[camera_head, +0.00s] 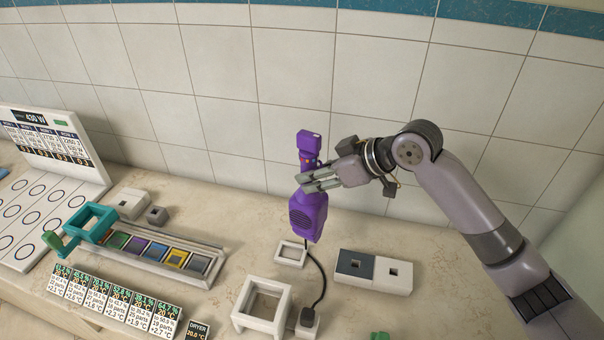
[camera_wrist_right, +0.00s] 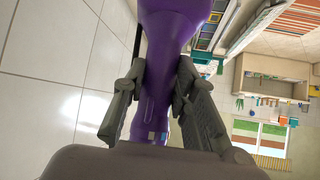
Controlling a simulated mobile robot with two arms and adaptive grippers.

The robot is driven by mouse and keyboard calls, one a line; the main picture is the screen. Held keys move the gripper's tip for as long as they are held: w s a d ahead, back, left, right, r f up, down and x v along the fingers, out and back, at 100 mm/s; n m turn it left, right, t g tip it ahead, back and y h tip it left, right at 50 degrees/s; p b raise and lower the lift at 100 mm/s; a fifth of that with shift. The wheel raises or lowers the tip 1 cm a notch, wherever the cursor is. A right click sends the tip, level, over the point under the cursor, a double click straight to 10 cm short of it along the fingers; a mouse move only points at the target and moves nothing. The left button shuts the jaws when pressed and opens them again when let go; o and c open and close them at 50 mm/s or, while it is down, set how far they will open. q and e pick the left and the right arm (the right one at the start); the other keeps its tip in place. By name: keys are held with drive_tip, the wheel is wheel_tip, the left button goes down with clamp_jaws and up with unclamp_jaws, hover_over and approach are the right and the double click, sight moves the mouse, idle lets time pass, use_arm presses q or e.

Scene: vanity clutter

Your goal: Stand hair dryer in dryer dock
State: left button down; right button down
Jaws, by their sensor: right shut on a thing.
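The purple hair dryer (camera_head: 307,216) hangs in the air, roughly upright, with its wide vented body down and a narrower part up. My right gripper (camera_head: 318,181) is shut on its middle; in the right wrist view the two fingers flank the purple dryer (camera_wrist_right: 170,40). A white open frame (camera_head: 241,318), which looks like the dryer dock, stands at the front next to a DRYER card (camera_head: 198,331). It is below and left of the dryer, apart from it. A smaller white square frame (camera_head: 279,256) lies just below the dryer. My left gripper is not in view.
A black cord (camera_head: 323,280) runs from under the dryer to a socket block (camera_head: 307,322) beside the dock. A two-hole block (camera_head: 392,282) lies right. A tray of coloured squares (camera_head: 214,249), a teal frame (camera_head: 72,229) and several cards are left. The tiled wall stands behind.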

drive_tip(key=shift+s+d+r+m+t+h+b, duration=0.75)
drive_tip(key=shift+s+d+m+t+h+b, duration=2.4)
drive_tip(key=shift+d+m, duration=2.1)
drive_tip(key=s+a+n+g+y+p, duration=0.2)
drive_tip(key=a+n+g+p, duration=0.1)
drive_tip(key=a, duration=0.4)
drive_tip(key=s+a+r+n+g+y+p, duration=0.1)
drive_tip(key=s+a+n+g+y+p, duration=0.1)
drive_tip(key=a+n, duration=0.4)
drive_tip(key=s+a+r+n+g+y+p, duration=0.1)
drive_tip(key=s+a+n+g+y+p, duration=0.2)
drive_tip(key=a, duration=0.5)
drive_tip(key=shift+s+a+n+g+p, duration=0.25)
drive_tip(key=shift+s+n+g+p, duration=0.1)
drive_tip(key=shift+s+n+p, duration=0.45)
drive_tip(key=shift+w+y, duration=0.1)
drive_tip(key=shift+y, duration=0.15)
wheel_tip(320, 180, down, 14)
drive_tip(key=b, duration=1)
